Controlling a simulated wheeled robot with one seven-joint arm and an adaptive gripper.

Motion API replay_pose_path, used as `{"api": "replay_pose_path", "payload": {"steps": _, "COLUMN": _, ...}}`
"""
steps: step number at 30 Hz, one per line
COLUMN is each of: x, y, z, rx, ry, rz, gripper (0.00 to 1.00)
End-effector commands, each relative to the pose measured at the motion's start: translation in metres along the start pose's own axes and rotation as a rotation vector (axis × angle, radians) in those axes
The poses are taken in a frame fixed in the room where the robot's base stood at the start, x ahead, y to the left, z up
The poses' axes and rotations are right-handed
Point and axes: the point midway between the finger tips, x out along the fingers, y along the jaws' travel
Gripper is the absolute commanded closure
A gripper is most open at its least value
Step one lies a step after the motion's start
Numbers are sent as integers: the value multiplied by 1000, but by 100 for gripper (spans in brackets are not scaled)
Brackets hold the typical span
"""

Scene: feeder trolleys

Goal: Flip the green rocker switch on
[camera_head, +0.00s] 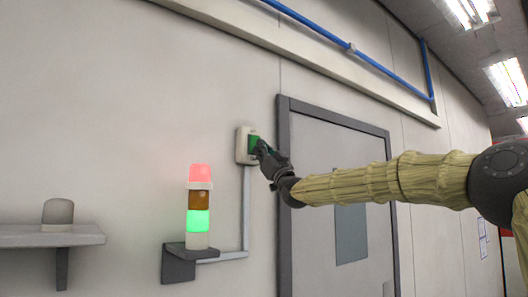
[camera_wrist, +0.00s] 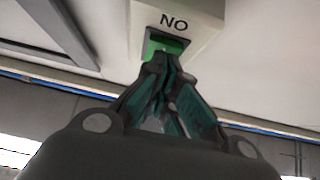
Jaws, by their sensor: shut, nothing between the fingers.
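The green rocker switch (camera_head: 254,142) sits in a pale box (camera_head: 241,146) on the wall, left of a door. In the wrist view the green rocker (camera_wrist: 163,46) shows below the letters "NO" on the box (camera_wrist: 190,14), partly hidden by my fingertips. My gripper (camera_head: 259,149) is shut and empty, with its fingertips at the lower part of the rocker. In the wrist view my gripper (camera_wrist: 160,62) overlaps the rocker's lower edge; I cannot tell whether it touches. How the rocker is tilted is not clear.
A signal tower (camera_head: 198,205) with red and green sections lit and an amber section dark stands on a wall bracket (camera_head: 178,266). A conduit (camera_head: 246,215) runs down from the switch box. A door (camera_head: 340,150) is at right, a shelf (camera_head: 40,238) at left.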

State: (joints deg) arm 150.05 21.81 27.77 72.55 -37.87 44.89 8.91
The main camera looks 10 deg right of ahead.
Motion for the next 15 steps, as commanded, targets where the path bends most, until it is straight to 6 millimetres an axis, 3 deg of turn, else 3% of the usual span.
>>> {"api": "replay_pose_path", "payload": {"steps": 8, "x": -26, "y": 4, "z": -9, "rx": 2, "ry": 2, "rz": 0, "gripper": 100}}
{"api": "replay_pose_path", "payload": {"steps": 15, "x": -66, "y": -1, "z": 2, "rx": 7, "ry": 0, "rz": -7, "gripper": 100}}
